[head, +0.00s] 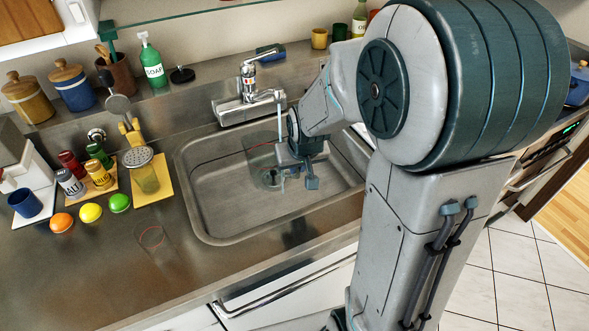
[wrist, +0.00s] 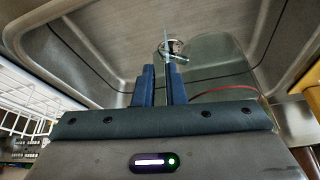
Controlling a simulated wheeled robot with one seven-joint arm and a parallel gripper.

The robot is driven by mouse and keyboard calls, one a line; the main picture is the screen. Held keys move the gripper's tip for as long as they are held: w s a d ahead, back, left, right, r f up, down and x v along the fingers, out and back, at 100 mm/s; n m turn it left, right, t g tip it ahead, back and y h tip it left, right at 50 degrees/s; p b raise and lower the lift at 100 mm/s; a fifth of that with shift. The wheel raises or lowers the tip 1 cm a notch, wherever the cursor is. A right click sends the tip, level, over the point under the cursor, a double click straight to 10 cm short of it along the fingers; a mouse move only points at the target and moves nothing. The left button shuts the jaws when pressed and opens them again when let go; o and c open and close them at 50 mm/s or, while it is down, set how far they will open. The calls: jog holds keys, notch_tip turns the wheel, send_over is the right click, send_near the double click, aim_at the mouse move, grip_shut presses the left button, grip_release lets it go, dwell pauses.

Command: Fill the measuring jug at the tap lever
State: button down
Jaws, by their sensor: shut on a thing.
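The clear measuring jug (head: 262,172) is in the sink, with thin red lines on it. Its see-through wall and a red line show beside my fingers in the wrist view (wrist: 222,70). My gripper (head: 295,172) is shut on the jug; its two blue fingers (wrist: 160,88) stand close together. The tap (head: 249,85) is at the sink's back edge, with its lever (head: 268,54) on top. A thin pale stream (head: 280,120) runs down from the spout near my gripper. My gripper hides part of the jug, so I cannot tell its water level.
The steel sink (head: 215,205) is otherwise mostly clear. Fruits (head: 91,212), spice jars (head: 98,174) and a shaker (head: 143,172) are further left. A soap bottle (head: 151,60) stands behind.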

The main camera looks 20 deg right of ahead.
jog(key=w+d, duration=0.6)
jog(key=w, duration=0.3)
dwell(0.4)
jog(key=shift+w+a+r, duration=0.1)
dwell(6.6)
